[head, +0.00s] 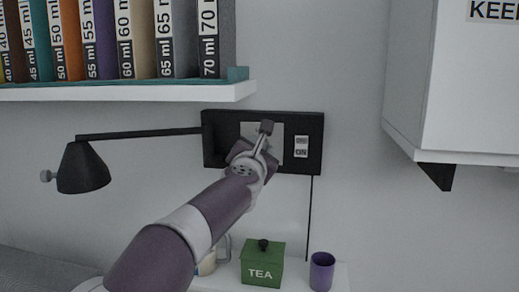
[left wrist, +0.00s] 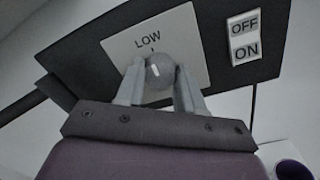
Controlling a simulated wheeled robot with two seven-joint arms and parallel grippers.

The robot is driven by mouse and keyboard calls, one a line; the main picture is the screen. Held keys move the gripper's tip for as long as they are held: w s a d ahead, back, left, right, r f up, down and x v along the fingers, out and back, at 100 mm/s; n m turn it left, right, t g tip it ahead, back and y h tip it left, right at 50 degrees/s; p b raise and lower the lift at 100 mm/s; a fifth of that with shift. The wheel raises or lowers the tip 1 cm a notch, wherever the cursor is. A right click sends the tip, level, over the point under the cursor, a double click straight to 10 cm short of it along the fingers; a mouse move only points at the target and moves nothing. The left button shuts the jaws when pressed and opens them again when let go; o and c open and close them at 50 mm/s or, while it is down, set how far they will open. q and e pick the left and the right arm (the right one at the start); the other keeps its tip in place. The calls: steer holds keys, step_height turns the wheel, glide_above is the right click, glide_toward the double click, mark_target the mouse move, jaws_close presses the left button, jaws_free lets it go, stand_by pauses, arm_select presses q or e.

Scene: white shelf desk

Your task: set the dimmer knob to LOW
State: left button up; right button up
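The dimmer knob (left wrist: 161,70) is a round grey knob with a short white mark, on a white plate (left wrist: 190,45) in the left wrist view. Its white mark points up, roughly in line with the tick under the word LOW. My left gripper (left wrist: 160,85) has one finger on each side of the knob, and the fingers appear to touch it. In the head view my left arm reaches up to the black panel (head: 313,130) and hides the knob and fingertips; part of the white plate (head: 276,130) shows. My right gripper is not in view.
An ON/OFF switch (head: 301,146) sits on the panel right of the plate. A black lamp (head: 83,168) is at the left. A shelf of binders (head: 120,92) overhangs above, and a white cabinet (head: 470,90) is at the right. A green TEA box (head: 262,264) and purple cup (head: 321,272) stand below.

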arm_select(q)
steer(key=o, duration=0.4)
steer(key=shift+f, duration=0.2)
steer(key=shift+r, duration=0.1)
steer(key=shift+s, duration=0.15)
steer(key=s+b, duration=0.1)
steer(key=s, duration=0.3)
steer(key=s+a+b, duration=0.1)
steer(key=s, duration=0.3)
steer(key=s+a+b, duration=0.1)
steer(key=s+b, duration=0.1)
steer(key=s, duration=0.2)
steer(key=shift+s+f, duration=0.15)
steer(key=shift+f, duration=0.1)
